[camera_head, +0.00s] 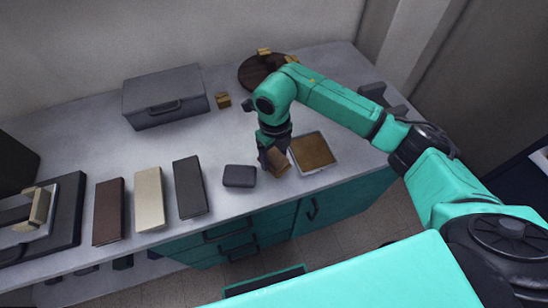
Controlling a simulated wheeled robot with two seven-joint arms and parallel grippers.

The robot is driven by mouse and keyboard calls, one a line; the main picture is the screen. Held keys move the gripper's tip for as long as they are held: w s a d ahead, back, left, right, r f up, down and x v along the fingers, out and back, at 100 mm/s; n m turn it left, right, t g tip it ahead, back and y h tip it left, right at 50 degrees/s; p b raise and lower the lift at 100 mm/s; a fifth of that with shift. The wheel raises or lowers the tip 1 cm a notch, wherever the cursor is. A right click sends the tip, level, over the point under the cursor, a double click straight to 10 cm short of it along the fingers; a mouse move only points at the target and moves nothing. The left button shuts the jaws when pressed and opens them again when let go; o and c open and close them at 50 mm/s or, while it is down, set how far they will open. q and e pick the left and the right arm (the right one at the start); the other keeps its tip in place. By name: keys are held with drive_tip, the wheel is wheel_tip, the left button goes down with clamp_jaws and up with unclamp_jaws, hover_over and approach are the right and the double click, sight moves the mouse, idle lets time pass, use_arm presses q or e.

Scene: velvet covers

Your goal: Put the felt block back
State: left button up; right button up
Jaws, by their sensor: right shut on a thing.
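My right gripper (272,152) points down over the front of the counter and is shut on a brown block, which I take to be the felt block (279,163). The block is tilted, and the fingers hide part of it. It is between a small dark grey rounded pad (239,176) on its left and a shallow light-rimmed tray (334,161) with a brown surface inside on its right. I cannot tell whether the block touches the counter. My left gripper is not in view.
Brown (108,212), cream (150,199) and black (189,187) covers lie in a row to the left. A grey case (165,97) and a small brass-coloured block (223,100) are behind. A dark round board (252,74) is at the back. The counter's middle is clear.

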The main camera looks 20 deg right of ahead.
sight(274, 155)
wheel_tip(274, 155, down, 2)
drive_tip(key=shift+f, duration=0.4)
drive_tip(key=o, duration=1.2)
drive_tip(key=shift+c, duration=0.2)
drive_tip(key=shift+r, duration=0.35)
wheel_tip(274, 155, up, 11)
drive_tip(key=b, duration=0.2)
drive_tip(key=shift+b, duration=0.3)
drive_tip(key=shift+r, duration=0.35)
